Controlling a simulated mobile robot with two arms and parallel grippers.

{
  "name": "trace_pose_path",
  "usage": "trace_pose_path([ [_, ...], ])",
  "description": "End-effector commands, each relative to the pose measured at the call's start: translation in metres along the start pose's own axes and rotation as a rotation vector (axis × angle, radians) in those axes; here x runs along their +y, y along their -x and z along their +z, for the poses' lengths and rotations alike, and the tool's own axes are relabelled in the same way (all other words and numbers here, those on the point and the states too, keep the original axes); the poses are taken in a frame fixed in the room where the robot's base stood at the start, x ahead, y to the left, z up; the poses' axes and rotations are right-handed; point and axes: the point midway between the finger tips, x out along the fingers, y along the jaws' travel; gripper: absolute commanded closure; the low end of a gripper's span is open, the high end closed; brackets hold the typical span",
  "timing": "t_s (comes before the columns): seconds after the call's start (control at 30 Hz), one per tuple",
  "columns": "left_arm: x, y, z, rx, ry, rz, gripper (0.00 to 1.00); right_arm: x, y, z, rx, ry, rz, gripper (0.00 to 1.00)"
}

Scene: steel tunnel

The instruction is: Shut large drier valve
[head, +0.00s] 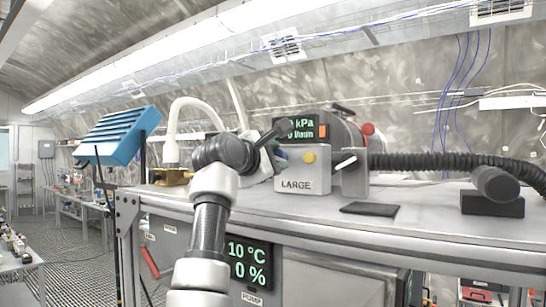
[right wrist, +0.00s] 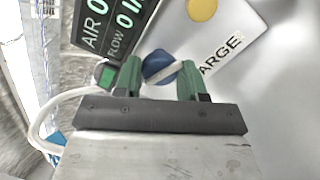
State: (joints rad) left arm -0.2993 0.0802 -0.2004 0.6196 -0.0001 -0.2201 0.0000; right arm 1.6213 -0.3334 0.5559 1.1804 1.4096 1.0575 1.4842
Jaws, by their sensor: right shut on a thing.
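The large drier (head: 302,181) is a light grey box marked LARGE on the bench, with a yellow button (head: 309,158) on its front. A round blue valve knob (right wrist: 156,64) with a pale slanted bar across it is in the right wrist view, beside the LARGE lettering. My right gripper (right wrist: 160,77) has its green fingers on either side of this knob and is shut on it. In the head view my right gripper (head: 268,160) is at the drier's left side, partly hidden behind my arm. My left gripper is in neither view.
A black corrugated hose (head: 440,161) runs right from the machine. A black pad (head: 370,209) and a dark block (head: 492,204) lie on the bench. A blue slatted box (head: 122,135) stands at left.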

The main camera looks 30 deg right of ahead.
Motion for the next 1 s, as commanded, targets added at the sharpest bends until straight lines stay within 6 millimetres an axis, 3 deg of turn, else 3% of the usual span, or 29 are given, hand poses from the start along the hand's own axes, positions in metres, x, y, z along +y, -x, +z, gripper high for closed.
trace_pose_path([
  [1.0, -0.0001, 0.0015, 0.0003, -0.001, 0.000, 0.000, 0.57, 0.0041, 0.0005, 0.0043, 0.000, -0.929, 0.014, 0.83],
])
